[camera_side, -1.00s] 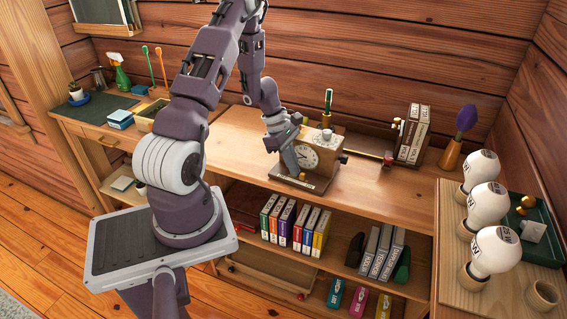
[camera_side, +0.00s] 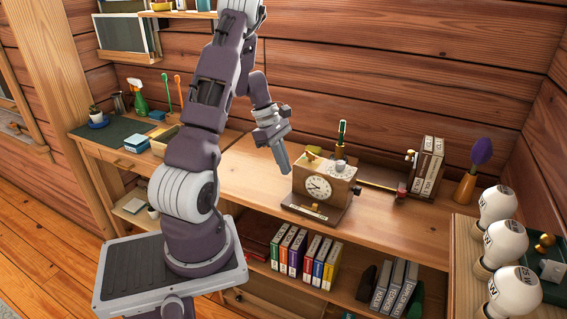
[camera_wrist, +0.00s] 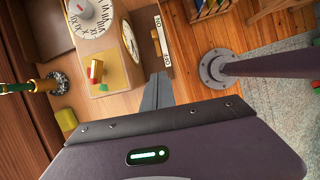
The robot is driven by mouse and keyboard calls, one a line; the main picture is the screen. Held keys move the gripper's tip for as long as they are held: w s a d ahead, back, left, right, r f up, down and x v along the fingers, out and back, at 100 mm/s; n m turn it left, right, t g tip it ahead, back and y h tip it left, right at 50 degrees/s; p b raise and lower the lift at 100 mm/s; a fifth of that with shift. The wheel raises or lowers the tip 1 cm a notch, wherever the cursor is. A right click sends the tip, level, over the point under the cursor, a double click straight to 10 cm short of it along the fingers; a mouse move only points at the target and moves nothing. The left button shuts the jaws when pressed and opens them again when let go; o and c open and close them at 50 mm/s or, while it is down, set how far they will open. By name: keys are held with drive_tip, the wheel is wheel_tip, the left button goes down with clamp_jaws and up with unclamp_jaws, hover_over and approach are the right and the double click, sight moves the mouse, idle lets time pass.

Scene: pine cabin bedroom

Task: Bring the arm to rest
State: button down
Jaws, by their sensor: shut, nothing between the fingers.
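My gripper (camera_side: 284,166) hangs in the air just left of the wooden clock box (camera_side: 338,192), its slim fingers pointing down and closed together with nothing held. The box has a white clock face and stands on a dark base on the wooden desk. In the wrist view, the closed fingers (camera_wrist: 157,92) lie beside the box (camera_wrist: 112,62). A white dial (camera_wrist: 88,18) and a small red-and-yellow piece (camera_wrist: 95,72) are on its top. A strip marked ON and OFF (camera_wrist: 161,42) runs along its base. The fingers appear apart from the box.
Light bulbs (camera_side: 505,240) stand in holders on the right surface. A purple-topped item in a wooden holder (camera_side: 473,170) and upright books (camera_side: 426,168) stand at the back right. The desk in front of the box is clear.

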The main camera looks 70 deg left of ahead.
drive_tip(key=shift+s+a+r, duration=0.1)
drive_tip(key=shift+r, duration=0.25)
drive_tip(key=w+d+r+m+y, duration=0.1)
drive_tip(key=w+d+r+m, duration=0.1)
drive_tip(key=d+r+m, duration=1.4)
drive_tip(key=s+d+r+m+t+y, duration=0.1)
drive_tip(key=s+d+r+m, duration=0.1)
drive_tip(key=s+d+m, duration=0.3)
drive_tip(key=s+d+r+m+t+y, duration=0.1)
drive_tip(key=s+d+m, duration=0.3)
drive_tip(key=s+d, duration=0.4)
drive_tip(key=shift+d+r+m+t, duration=0.4)
drive_tip(key=shift+d+r, duration=0.45)
drive_tip(key=shift+d, duration=0.2)
